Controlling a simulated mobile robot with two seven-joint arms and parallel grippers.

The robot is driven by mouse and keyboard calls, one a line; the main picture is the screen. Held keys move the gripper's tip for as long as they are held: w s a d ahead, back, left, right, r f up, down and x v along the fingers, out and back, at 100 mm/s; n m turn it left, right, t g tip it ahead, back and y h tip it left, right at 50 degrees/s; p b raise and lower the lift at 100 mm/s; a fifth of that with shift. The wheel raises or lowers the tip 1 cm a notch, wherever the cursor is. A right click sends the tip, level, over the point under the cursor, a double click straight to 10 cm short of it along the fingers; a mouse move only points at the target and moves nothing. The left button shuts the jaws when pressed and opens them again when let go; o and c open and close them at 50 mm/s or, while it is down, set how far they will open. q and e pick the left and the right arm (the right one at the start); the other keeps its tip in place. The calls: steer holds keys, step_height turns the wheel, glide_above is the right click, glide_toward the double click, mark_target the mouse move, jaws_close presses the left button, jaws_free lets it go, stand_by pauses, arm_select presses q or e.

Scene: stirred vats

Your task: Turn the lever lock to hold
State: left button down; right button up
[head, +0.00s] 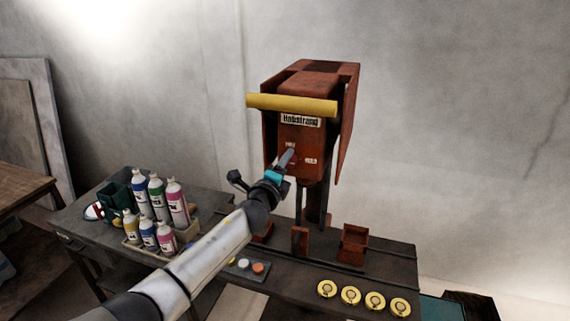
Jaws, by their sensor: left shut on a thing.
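A rust-red machine (343,105) with a nameplate (300,121) and a wide yellow bar (292,104) stands at the back of the dark bench. Its front carries two small white labels, one above the lever and one to its right; they are too small to read surely. The small grey lever of the lock (289,156) is on the front, between them. My left gripper (284,165) reaches up from the lower left and is shut on the lever, partly hiding it. The lever points toward the upper label. My right gripper is out of view.
Several bottles (157,194) stand in a tray on the left bench. A small panel with round buttons (244,264) lies beneath my arm. Several yellow discs (351,296) line the bench's front right. A red open box (354,243) sits right of the machine's base.

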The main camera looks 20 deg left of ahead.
arm_select(q)
steer(key=shift+c, duration=1.5)
jaws_free()
steer(key=shift+s, duration=0.1)
steer(key=s, duration=1.5)
steer(key=shift+a, duration=0.25)
